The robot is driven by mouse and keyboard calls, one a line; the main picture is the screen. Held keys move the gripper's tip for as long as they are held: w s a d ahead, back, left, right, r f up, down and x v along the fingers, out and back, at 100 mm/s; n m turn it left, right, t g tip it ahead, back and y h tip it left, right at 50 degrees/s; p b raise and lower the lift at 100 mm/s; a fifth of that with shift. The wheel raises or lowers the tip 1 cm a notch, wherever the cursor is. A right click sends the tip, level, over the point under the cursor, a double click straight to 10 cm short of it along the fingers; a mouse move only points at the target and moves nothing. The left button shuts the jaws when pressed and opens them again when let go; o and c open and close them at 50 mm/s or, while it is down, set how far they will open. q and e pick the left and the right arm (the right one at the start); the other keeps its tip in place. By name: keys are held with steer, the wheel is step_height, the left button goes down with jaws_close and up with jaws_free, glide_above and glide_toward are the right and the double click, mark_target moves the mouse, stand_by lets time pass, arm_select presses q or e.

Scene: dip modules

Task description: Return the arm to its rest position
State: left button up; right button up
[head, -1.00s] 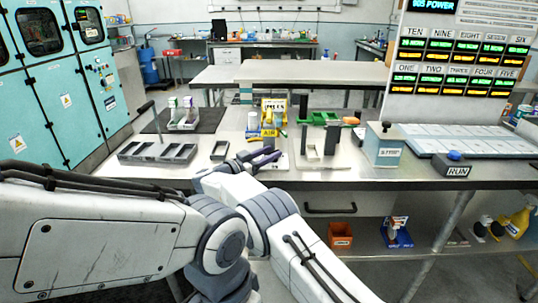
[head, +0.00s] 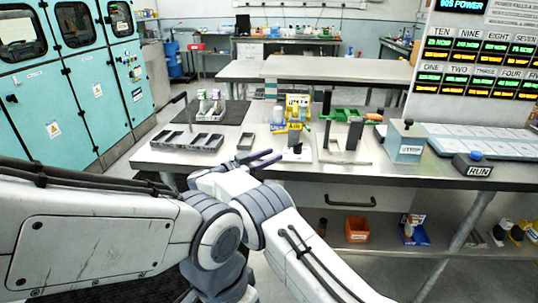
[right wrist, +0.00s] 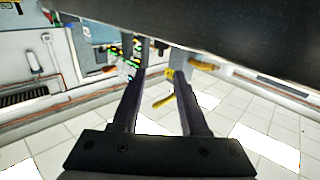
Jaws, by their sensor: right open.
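My right gripper (head: 275,155) shows in the head view at the front edge of the steel bench (head: 410,176). Its two dark fingers point to the right and look slightly apart. In the right wrist view the gripper (right wrist: 160,78) is open, with nothing between the fingers. A large dark surface (right wrist: 230,35) fills the top of that view, close above the fingers. My left gripper is not seen.
On the bench are a grey slotted tray (head: 193,142), a small grey tray (head: 246,141), a dark upright block (head: 354,134), a blue-grey box (head: 404,142) and a RUN button box (head: 480,165). An orange bin (head: 357,229) stands on the lower shelf. The wrist view shows open tiled floor (right wrist: 255,120).

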steer(key=shift+a, duration=0.2)
